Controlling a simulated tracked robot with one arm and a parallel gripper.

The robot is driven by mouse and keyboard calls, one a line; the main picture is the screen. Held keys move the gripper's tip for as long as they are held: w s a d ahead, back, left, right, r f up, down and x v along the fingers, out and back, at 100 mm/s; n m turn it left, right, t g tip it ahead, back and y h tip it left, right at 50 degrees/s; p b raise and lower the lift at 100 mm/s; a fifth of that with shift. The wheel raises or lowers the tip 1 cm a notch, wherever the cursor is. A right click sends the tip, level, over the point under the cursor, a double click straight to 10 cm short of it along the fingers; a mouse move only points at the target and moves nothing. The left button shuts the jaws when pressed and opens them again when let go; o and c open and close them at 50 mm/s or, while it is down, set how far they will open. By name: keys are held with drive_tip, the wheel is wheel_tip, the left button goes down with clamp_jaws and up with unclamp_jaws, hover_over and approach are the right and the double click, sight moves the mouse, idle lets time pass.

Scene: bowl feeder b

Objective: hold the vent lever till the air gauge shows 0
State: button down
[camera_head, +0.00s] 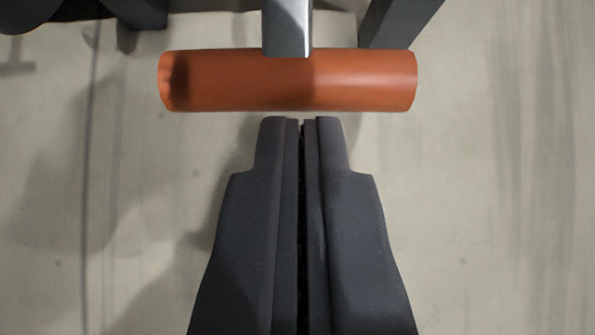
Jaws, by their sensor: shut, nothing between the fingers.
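An orange cylindrical handle (350,82) lies crosswise at the top middle of the view, on the end of a grey metal bar (287,25). It looks like the vent lever. My gripper (301,122) is shut and empty, and points up the picture at the middle of the handle. The fingertips are just below the handle's lower edge in the picture. I cannot tell from this one view whether they touch it or how their height compares. The air gauge is not in view.
A dark post (398,20) stands at the top right of the handle. Dark parts (135,15) show at the top left, cut off by the edge. The pale floor (500,220) is clear on both sides of my gripper.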

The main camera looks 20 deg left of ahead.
drive_tip(key=shift+w+a+f, duration=0.1)
drive_tip(key=shift+w+f, duration=0.05)
drive_tip(key=shift+f, duration=0.5)
drive_tip(key=shift+w+f, duration=0.1)
drive_tip(key=shift+f, duration=0.5)
idle(0.4)
drive_tip(key=shift+r, duration=0.15)
drive_tip(key=s+d+r+p, duration=0.1)
drive_tip(key=s+r+p, duration=0.2)
drive_tip(key=r, duration=0.6)
drive_tip(key=shift+s+p, duration=0.25)
drive_tip(key=shift+p, duration=0.35)
